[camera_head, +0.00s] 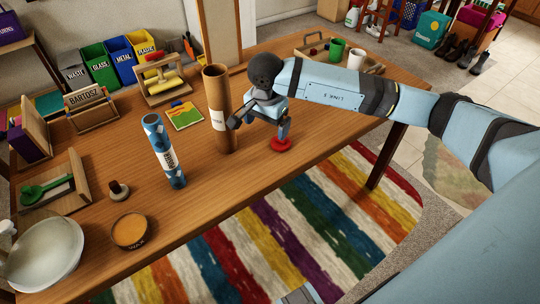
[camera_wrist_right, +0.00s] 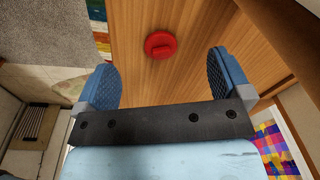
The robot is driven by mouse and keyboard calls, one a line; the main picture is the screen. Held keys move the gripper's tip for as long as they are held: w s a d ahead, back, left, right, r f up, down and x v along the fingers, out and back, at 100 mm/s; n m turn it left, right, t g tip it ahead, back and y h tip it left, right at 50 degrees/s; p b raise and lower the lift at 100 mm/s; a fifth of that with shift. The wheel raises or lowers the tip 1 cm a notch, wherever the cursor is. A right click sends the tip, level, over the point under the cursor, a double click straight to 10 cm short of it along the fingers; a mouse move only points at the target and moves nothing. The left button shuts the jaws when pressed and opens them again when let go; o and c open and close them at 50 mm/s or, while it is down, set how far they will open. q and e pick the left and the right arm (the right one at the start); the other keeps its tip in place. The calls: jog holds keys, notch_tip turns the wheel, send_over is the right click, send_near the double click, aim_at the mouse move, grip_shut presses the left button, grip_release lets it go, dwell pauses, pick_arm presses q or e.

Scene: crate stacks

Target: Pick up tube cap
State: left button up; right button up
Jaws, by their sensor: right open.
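The tube cap (camera_head: 281,143) is a red round disc with a raised knob, lying on the wooden table near its front edge. In the right wrist view the cap (camera_wrist_right: 160,45) lies on the wood beyond the fingertips, roughly midway between them. My right gripper (camera_head: 260,126) is open and empty, above the table beside the cap; its open fingers also show in the right wrist view (camera_wrist_right: 163,75). A brown cardboard tube (camera_head: 218,110) stands upright just left of my right gripper. My left gripper does not show.
A blue patterned tube (camera_head: 164,150) stands further left. A wax tin (camera_head: 130,231), a small stamp (camera_head: 119,190) and a pale bowl (camera_head: 45,255) are at the left front. A tray (camera_head: 310,50) with cups is at the back. The table right of the cap is clear.

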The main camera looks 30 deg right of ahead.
jog(key=w+d+r+h, duration=0.1)
jog(key=w+d+h, duration=0.1)
jog(key=d, duration=0.2)
jog(key=b, duration=0.1)
send_over(279, 144)
jog(key=shift+t, duration=0.3)
jog(key=x, duration=0.2)
jog(key=a+x, duration=0.1)
jog(key=x, duration=0.3)
jog(key=shift+s+a+f, duration=0.15)
jog(key=shift+s+f, duration=0.1)
jog(key=shift+f, duration=0.05)
jog(key=x, duration=0.6)
jog(key=shift+s+a+f+b, duration=0.1)
jog(key=shift+s+f+b, duration=0.05)
jog(key=shift+f+b, duration=0.2)
jog(key=shift+r, duration=0.1)
jog(key=c, duration=1)
